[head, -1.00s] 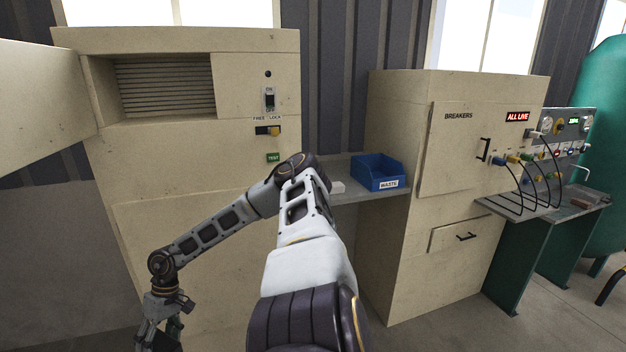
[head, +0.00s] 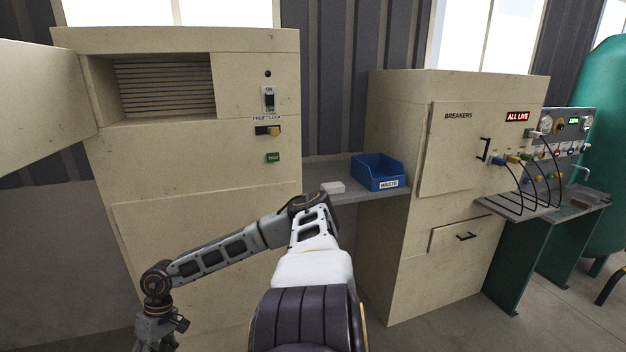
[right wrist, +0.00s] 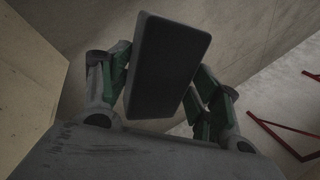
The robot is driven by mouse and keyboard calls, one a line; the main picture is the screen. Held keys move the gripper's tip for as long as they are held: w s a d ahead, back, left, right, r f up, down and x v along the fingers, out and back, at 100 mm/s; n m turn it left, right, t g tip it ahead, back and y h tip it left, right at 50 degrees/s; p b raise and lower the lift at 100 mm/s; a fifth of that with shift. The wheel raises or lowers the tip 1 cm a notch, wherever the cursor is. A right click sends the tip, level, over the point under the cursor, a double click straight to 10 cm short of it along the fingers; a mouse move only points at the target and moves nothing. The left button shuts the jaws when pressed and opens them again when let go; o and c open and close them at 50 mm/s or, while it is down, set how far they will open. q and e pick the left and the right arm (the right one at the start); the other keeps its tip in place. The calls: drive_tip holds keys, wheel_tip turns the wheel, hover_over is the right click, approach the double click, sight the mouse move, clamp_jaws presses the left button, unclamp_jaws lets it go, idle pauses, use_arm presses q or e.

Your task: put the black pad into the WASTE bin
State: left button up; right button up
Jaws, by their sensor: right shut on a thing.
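The black pad (right wrist: 168,65) is a dark rectangular block with a grey edge. In the right wrist view it sits between the fingers of my right gripper (right wrist: 165,90), which is shut on it. In the head view my right arm bends down to the lower left, and the gripper is mostly cut off by the bottom edge, so the pad is hidden there. The WASTE bin (head: 377,172) is a blue open-top box with a white label. It stands on the grey shelf between the two beige cabinets, well to the right of and above my right gripper. My left gripper is not in view.
A small white block (head: 332,187) lies on the shelf (head: 345,198) left of the bin. The left cabinet (head: 205,225) with its switches stands behind my arm. The breaker cabinet (head: 400,110) rises right of the bin. An open panel (head: 40,95) juts in at left.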

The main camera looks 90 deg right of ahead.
drive_tip(key=shift+w+a+f, duration=0.1)
drive_tip(key=shift+a, duration=0.35)
drive_tip(key=shift+w+a+f, duration=0.1)
drive_tip(key=shift+a, duration=0.35)
drive_tip(key=w+a+f+n+b, duration=0.1)
drive_tip(key=w+a, duration=0.1)
drive_tip(key=a, duration=0.7)
drive_tip(key=w+a+f+n+g+b, duration=0.1)
drive_tip(key=w+a+n+b, duration=0.1)
drive_tip(key=a, duration=0.7)
drive_tip(key=shift+w+a+n, duration=0.3)
drive_tip(key=shift+a, duration=0.05)
drive_tip(key=shift+f+b, duration=0.45)
drive_tip(key=shift+b, duration=0.15)
drive_tip(key=shift+d, duration=0.1)
